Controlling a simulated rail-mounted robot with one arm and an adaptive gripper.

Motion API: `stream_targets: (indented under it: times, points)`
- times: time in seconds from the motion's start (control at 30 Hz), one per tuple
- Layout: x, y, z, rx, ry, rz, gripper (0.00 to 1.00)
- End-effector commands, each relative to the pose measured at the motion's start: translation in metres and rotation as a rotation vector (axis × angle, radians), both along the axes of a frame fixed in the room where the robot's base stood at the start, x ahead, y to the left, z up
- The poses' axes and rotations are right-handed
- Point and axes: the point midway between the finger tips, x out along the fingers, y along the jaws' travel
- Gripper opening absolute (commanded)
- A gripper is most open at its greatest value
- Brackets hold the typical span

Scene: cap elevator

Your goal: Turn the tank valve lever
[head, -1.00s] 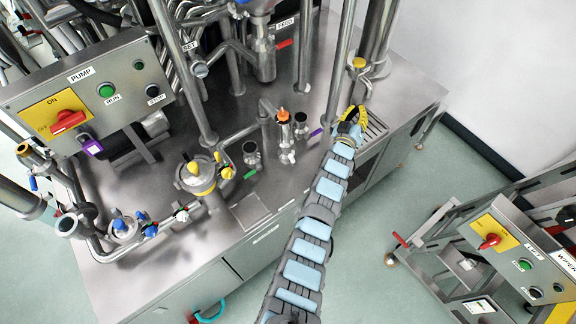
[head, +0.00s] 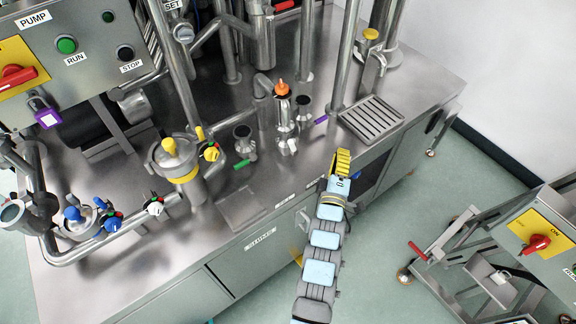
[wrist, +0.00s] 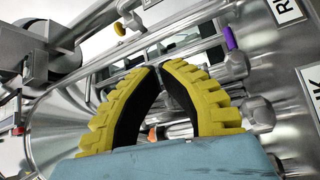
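My gripper (head: 341,162) has yellow ribbed fingers and is above the front edge of the steel bench. In the wrist view (wrist: 158,68) its two tips nearly meet, with nothing held between them. A purple lever handle (head: 321,119) lies just beyond and left of the fingers in the head view, apart from them; a purple handle also shows in the wrist view (wrist: 229,37). A green lever handle (head: 242,163) sits on a valve further left. I cannot read which handle is labelled as the tank valve.
A slotted drain tray (head: 371,119) lies right of the gripper, beside a tall steel post with a yellow cap (head: 371,33). An orange-topped fitting (head: 282,90) stands left of the purple handle. A trolley with a red switch (head: 536,243) stands at right.

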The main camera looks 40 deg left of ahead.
Motion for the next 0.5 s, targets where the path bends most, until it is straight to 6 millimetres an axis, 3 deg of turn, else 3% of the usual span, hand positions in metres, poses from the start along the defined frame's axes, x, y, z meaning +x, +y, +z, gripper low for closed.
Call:
stream_targets:
  times: [0.03, 0.1, 0.3, 0.5]
  points:
    - [-0.017, 0.011, -0.018, -0.045, -0.030, 0.029, 0.00]
    - [-0.038, 0.025, -0.029, -0.113, -0.061, 0.064, 0.00]
    - [-0.100, 0.066, -0.050, -0.274, -0.169, 0.171, 0.00]
    - [-0.137, 0.088, -0.058, -0.355, -0.228, 0.233, 0.00]
